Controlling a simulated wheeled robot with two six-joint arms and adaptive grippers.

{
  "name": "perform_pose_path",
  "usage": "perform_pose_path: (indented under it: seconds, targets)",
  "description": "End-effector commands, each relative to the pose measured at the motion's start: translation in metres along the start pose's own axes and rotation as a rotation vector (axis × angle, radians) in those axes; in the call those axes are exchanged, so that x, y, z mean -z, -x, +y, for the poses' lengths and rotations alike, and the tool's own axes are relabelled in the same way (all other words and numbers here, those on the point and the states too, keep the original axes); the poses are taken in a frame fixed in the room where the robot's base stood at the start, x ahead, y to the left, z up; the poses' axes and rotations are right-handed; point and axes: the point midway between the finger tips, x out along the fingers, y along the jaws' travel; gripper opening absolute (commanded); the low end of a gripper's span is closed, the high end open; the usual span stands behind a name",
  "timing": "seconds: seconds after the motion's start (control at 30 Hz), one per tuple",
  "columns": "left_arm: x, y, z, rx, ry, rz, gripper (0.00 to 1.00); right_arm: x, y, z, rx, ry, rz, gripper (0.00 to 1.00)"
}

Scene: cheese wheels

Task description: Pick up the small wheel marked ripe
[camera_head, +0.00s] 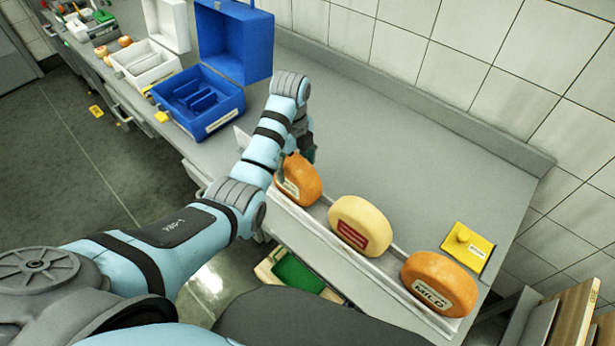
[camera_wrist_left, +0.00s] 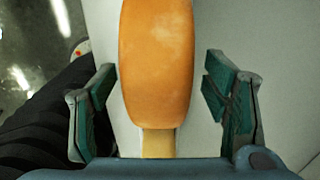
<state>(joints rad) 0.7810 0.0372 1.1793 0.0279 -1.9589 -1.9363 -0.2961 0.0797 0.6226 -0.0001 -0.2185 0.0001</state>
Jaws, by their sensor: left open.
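Three cheese wheels stand on edge in a row on a pale rack at the counter's front. The left one is orange (camera_head: 302,179), its label partly hidden by my arm. The middle one is pale yellow (camera_head: 361,224) with a red label I cannot read. The right one is orange (camera_head: 438,283), marked "MILD". I cannot read "ripe" on any of them. My left gripper (camera_head: 303,152) is at the left orange wheel. In the left wrist view, its open fingers (camera_wrist_left: 161,108) stand either side of an orange wheel (camera_wrist_left: 156,60), with gaps on both sides. My right gripper is out of view.
A yellow board with a knob (camera_head: 468,247) lies behind the right wheel. An open blue case (camera_head: 199,103) and a white one (camera_head: 146,66) stand to the left.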

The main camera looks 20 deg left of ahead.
Motion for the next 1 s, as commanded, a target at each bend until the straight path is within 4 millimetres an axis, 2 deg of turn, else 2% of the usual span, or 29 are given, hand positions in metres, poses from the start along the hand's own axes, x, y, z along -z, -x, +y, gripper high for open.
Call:
perform_pose_path:
  seconds: [0.03, 0.13, 0.37, 0.47, 0.8, 1.0]
  targets:
    - [-0.003, -0.011, 0.004, -0.006, 0.005, 0.001, 0.69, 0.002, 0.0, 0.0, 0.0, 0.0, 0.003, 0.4]
    - [-0.006, -0.029, 0.006, -0.005, 0.012, 0.002, 0.69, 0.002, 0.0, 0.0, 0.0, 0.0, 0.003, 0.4]
    - [-0.008, -0.035, 0.007, -0.001, 0.016, 0.001, 0.69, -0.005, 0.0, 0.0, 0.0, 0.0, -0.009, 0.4]
    - [-0.008, -0.035, 0.007, -0.001, 0.016, 0.001, 0.56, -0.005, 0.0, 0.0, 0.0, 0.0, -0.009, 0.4]
    - [-0.007, -0.034, 0.006, -0.001, 0.014, 0.001, 0.02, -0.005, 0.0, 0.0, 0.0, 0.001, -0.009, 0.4]
    - [-0.008, -0.033, 0.005, 0.002, 0.014, 0.0, 0.0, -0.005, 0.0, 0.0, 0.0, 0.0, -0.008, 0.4]
